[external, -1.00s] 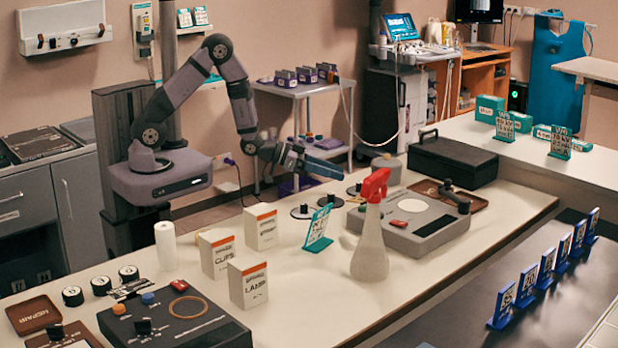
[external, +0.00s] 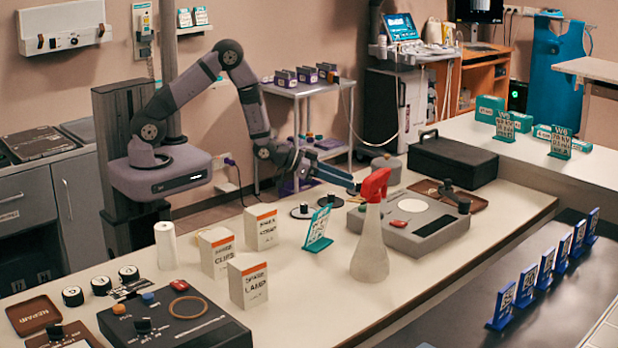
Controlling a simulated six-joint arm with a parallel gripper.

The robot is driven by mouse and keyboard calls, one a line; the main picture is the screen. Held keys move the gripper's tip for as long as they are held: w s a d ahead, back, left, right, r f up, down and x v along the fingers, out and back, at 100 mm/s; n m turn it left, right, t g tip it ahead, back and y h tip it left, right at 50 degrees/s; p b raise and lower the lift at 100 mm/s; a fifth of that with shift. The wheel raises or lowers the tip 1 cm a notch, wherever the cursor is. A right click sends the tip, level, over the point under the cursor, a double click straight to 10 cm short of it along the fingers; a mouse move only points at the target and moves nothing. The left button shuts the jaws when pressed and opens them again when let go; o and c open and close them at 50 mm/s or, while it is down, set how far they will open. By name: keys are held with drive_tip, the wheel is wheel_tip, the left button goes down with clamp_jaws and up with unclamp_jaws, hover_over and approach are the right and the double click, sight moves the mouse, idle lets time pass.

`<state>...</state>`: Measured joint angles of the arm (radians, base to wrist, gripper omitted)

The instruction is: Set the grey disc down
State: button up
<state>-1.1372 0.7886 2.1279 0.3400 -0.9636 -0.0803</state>
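My gripper (external: 345,180) is over the far side of the white counter, with its blue fingers pointing right and slightly down. Its fingertips are just left of the spray bottle's red head in the picture. I cannot tell whether they are open or shut, or whether they hold anything. Two dark grey discs with upright knobs, a left one (external: 302,211) and a right one (external: 331,201), stand on the counter below the gripper. A third disc position by the fingertips is largely hidden. I cannot tell which is the task's grey disc.
A spray bottle (external: 370,245) with a red head stands in front of the gripper. A grey device (external: 425,235) with a round white plate is to its right. A teal label stand (external: 318,230) and white boxes (external: 248,282) stand nearer. A black case (external: 453,163) is behind.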

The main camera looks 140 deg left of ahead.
drive_tip(key=shift+p+x, duration=0.35)
drive_tip(key=shift+x, duration=1.35)
clamp_jaws()
drive_tip(key=shift+r, duration=0.2)
wheel_tip(320, 180, up, 10)
drive_tip(key=b, duration=0.1)
